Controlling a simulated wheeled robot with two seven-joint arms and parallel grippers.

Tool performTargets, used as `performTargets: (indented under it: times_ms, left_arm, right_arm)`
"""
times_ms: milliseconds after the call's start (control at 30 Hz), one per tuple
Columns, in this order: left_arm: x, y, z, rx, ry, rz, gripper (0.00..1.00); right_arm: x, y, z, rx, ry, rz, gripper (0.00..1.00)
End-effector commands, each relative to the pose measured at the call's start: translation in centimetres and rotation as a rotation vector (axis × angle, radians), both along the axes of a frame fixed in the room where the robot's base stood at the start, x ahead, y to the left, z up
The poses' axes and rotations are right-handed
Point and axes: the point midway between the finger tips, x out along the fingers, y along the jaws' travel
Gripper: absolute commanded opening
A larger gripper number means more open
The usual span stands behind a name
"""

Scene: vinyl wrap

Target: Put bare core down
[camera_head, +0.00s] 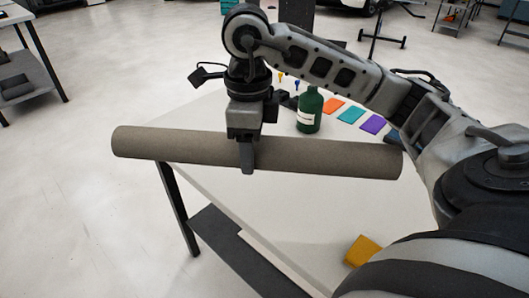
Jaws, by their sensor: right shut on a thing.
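The bare core (320,158) is a long grey-brown tube. It lies crosswise in the head view, level or nearly so, with its left end out past the table's left edge. My right gripper (246,165) is shut on the core left of its middle, coming down from above. The core appears held above the white table (290,225); the exact gap below it cannot be told. My left gripper is not in view.
A dark green bottle (310,112) stands behind the core. Orange, teal and purple swatches (372,124) lie at the back right. A yellow block (362,250) sits near the front. The table's middle is clear. Another table (30,65) stands at far left.

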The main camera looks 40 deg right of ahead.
Motion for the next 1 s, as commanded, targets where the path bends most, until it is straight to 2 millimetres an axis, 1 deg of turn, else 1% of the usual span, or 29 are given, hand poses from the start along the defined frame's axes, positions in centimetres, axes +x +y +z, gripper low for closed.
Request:
performTargets:
  times_ms: [33, 133, 200, 333, 433, 533, 633, 767, 833, 900, 1000]
  left_arm:
    - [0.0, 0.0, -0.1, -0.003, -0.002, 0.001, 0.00]
    - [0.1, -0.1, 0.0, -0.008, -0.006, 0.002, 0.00]
    - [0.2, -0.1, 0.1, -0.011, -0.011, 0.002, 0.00]
    - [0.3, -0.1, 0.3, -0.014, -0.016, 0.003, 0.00]
    - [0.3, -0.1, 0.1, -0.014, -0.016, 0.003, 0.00]
    - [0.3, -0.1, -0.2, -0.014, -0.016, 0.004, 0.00]
    - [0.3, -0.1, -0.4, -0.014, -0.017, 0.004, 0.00]
    - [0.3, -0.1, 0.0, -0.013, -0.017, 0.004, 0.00]
    - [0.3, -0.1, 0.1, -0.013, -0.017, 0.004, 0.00]
    - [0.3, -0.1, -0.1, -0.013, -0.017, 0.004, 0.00]
    - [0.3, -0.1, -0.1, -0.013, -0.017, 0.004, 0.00]
  right_arm:
    - [0.0, -0.6, -0.1, 0.000, 0.001, -0.119, 0.27]
    - [0.0, -1.4, 0.0, -0.002, 0.003, -0.334, 0.27]
    - [0.0, -1.8, 0.1, -0.004, 0.002, -0.449, 0.27]
    - [0.0, -2.3, 0.2, -0.005, 0.003, -0.585, 0.27]
    - [0.4, -2.8, -0.1, -0.005, 0.005, -0.630, 0.27]
    - [1.5, -4.0, -1.0, -0.004, 0.007, -0.640, 0.27]
    - [3.2, -5.7, -2.0, -0.002, 0.008, -0.640, 0.27]
    - [5.5, -8.0, -3.2, -0.003, 0.007, -0.639, 0.27]
    - [6.7, -9.2, -4.0, -0.004, 0.007, -0.637, 0.27]
    - [7.4, -10.0, -5.8, -0.005, 0.009, -0.635, 0.27]
    - [8.4, -10.9, -7.4, -0.004, 0.007, -0.633, 0.27]
